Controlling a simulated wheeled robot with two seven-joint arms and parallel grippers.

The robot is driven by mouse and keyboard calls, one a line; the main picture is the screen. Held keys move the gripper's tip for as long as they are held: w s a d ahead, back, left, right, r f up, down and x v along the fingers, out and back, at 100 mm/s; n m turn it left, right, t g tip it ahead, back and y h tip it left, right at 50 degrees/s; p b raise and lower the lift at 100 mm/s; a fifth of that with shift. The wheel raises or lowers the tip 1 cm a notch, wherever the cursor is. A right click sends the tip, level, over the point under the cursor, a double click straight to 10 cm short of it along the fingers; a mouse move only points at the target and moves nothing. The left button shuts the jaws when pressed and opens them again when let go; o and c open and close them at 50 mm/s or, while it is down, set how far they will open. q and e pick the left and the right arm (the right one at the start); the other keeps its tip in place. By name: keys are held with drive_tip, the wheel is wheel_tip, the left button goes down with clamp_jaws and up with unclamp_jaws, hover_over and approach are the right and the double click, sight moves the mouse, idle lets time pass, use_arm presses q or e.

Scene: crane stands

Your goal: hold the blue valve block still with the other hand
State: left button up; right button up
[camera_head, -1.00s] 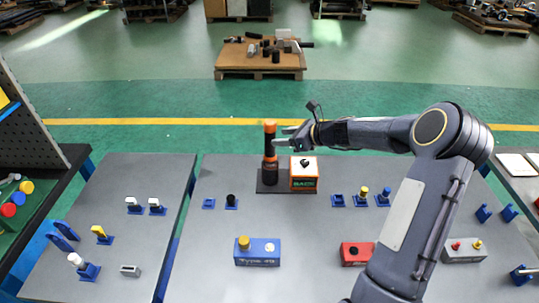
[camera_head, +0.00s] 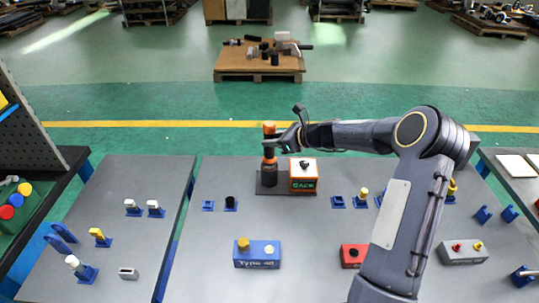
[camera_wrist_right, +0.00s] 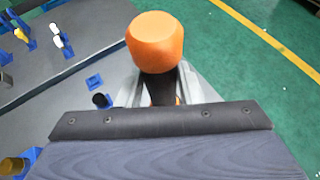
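The blue valve block (camera_head: 257,257) stands on the grey table in the head view, with a brass-yellow knob (camera_head: 243,244) at its left and a pale round fitting (camera_head: 269,250) at its right. No gripper touches it. My right gripper (camera_head: 271,140) is farther back, at the upright black-and-orange tool (camera_head: 269,175). The tool's orange top (camera_wrist_right: 156,41) fills the middle of the right wrist view, with the fingers on either side of the dark part below it. The top hides whether the fingers press on the tool. My left gripper is not in view.
An orange-and-white box (camera_head: 303,177) stands just right of the tool on a dark base. A red block (camera_head: 353,256) is partly behind my right arm. A grey block (camera_head: 463,252) is farther right. The table left of the blue block is mostly clear.

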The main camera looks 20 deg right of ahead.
sight(273, 124)
clamp_jaws()
drive_tip(key=shift+r, duration=0.2)
drive_tip(key=shift+r+p, duration=3.75)
drive_tip(key=shift+r, duration=0.6)
drive_tip(key=shift+w+r, duration=0.1)
drive_tip(key=shift+r, duration=1.2)
